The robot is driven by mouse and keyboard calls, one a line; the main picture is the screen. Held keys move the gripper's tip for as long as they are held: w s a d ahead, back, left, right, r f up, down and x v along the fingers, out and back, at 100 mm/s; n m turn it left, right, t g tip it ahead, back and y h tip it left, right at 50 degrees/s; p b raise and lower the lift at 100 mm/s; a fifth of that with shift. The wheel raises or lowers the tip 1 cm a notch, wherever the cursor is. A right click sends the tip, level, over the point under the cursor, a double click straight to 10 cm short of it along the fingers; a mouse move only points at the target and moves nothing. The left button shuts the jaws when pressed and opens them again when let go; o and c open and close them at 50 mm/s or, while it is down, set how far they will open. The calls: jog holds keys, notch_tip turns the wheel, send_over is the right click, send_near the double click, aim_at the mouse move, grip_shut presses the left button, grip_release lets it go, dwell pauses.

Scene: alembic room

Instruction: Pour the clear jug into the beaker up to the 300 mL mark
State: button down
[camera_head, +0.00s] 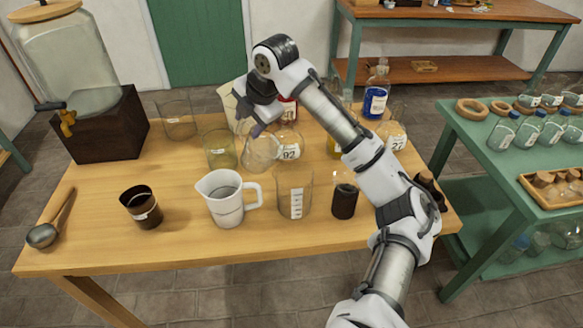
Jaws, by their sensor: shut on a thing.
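My gripper (256,128) is shut on a clear glass vessel (260,155), which seems to be the clear jug. The vessel looks slightly tilted, and I cannot make out any liquid in it. The beaker (295,197), clear with a white printed scale, stands upright near the table's front, to the right of and nearer than the held vessel. I cannot read its marks or see liquid in it. My gripper is behind and left of the beaker, and my arm hides part of the table's right side.
A white jug (226,200) with a handle stands left of the beaker. A dark-filled glass (344,200) stands to its right. A brown cup (143,208), a ladle (44,235) and a tapped dispenser (75,70) are further left. A yellowish glass (220,150) is close to the held vessel.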

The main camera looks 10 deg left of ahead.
jog(key=shift+s+d+r+t+y+b, duration=0.3)
jog(key=shift+d+r+y+b, duration=0.15)
jog(key=shift+d+r+b, duration=0.1)
jog(key=shift+s+d+r+t+y+b, duration=0.3)
jog(key=shift+d+r+y+b, duration=0.1)
jog(key=shift+r+y+b, duration=0.15)
jog(key=shift+s+d+r+t+y+b, duration=0.3)
jog(key=shift+d+r+y+b, duration=0.1)
jog(key=shift+d+r+b, duration=0.15)
dwell(2.4)
